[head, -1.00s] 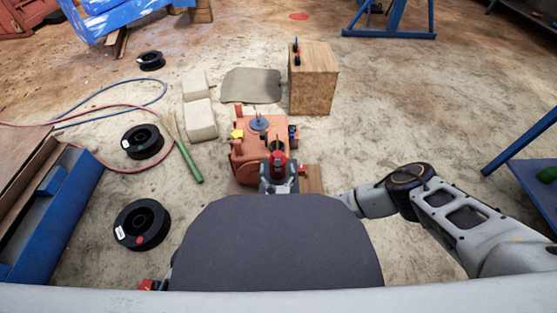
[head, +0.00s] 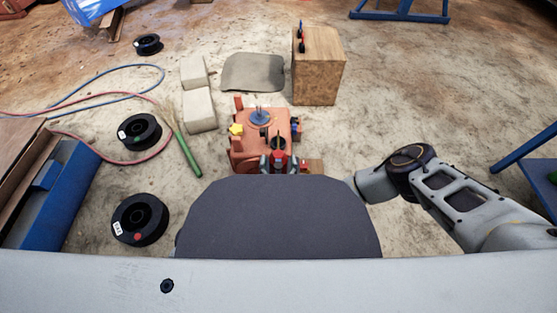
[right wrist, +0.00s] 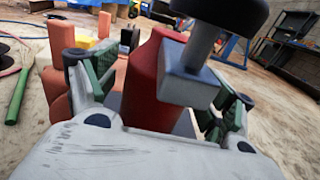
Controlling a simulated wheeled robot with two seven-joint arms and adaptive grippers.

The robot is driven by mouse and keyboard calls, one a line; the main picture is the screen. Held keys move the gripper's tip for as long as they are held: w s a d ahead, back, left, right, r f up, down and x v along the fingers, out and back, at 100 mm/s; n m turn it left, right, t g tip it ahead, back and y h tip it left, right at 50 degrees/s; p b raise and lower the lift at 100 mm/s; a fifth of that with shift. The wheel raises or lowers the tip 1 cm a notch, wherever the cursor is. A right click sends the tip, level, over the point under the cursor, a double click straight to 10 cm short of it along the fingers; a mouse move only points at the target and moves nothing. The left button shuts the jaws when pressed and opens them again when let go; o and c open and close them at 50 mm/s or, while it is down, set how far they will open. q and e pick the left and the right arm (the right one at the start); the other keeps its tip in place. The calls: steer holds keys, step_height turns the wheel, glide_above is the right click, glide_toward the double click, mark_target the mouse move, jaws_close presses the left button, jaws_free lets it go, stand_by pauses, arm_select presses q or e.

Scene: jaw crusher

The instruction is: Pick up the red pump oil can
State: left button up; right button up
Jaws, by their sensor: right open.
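The red pump oil can (head: 281,159) stands at the front of an orange block-like stand (head: 245,150). In the right wrist view the can's red body (right wrist: 146,78) fills the middle, with a grey pump block and a black knob on a grey stem above it. My right gripper (head: 278,166) is at the can, partly hidden by my own body. In the right wrist view its open fingers with green pads (right wrist: 160,95) lie on either side of the can. Contact cannot be told. My left gripper is not in view.
A yellow piece (head: 236,129) and a blue disc-shaped part (head: 260,116) sit on the orange stand. A wooden box (head: 318,75) stands behind it. Pale blocks (head: 199,108), a green-handled broom (head: 188,156) and black spools (head: 140,219) lie to the left. Floor to the right is mostly clear.

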stand_by(0.4)
steer(key=c, duration=1.4)
steer(key=shift+o, duration=0.2)
steer(key=shift+r, duration=0.25)
